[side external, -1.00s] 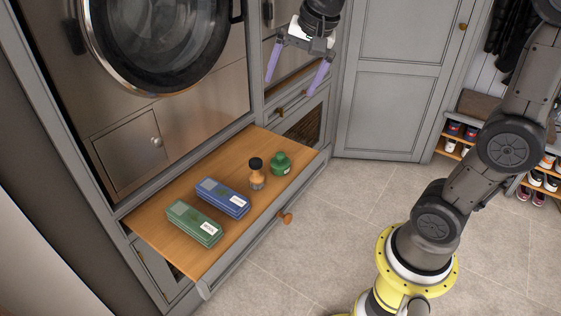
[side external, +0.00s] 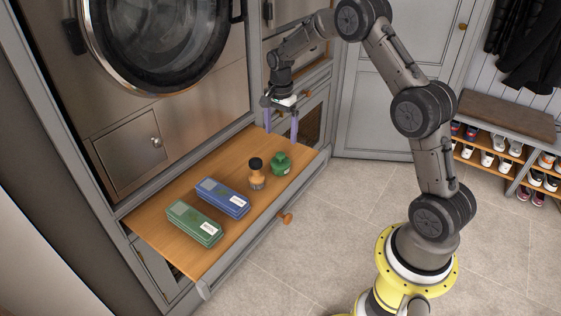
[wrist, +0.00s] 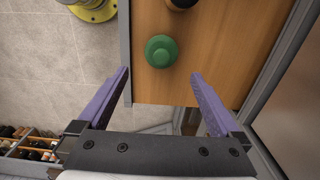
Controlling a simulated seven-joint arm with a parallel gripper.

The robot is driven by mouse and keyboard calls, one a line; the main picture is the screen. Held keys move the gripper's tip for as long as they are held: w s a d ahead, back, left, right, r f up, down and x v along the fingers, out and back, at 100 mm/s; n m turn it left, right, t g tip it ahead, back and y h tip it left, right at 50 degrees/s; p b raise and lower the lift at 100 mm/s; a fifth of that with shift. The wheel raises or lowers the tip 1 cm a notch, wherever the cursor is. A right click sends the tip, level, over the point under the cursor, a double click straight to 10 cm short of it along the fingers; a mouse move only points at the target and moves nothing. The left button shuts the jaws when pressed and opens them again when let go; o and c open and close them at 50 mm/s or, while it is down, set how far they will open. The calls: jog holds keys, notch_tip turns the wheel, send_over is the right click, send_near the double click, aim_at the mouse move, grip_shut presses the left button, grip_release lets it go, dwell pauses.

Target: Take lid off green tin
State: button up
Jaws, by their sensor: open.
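The green tin (side external: 281,165) is a small round tin with a knobbed green lid (side external: 281,158). It stands near the far right end of the wooden pull-out board. In the wrist view the lid (wrist: 161,51) shows from above, ahead of the fingertips and roughly centred between them; the tin's body is mostly hidden beneath it. My gripper (side external: 281,134) is open and empty, its purple fingers pointing down, above and apart from the tin. In the wrist view the open fingers of my gripper (wrist: 160,75) frame the board's end.
An orange-brown bottle with a black cap (side external: 256,174) stands just left of the tin. A blue box (side external: 222,197) and a green box (side external: 194,222) lie farther left on the wooden board (side external: 165,246). Grey cabinet fronts rise behind the board.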

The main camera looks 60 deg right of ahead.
aim_at(280, 153)
notch_tip(280, 153, down, 10)
jog(key=shift+w+d, duration=0.1)
jog(key=shift+w, duration=0.05)
dwell(0.4)
jog(key=c, duration=1.1)
jog(key=shift+r, duration=0.1)
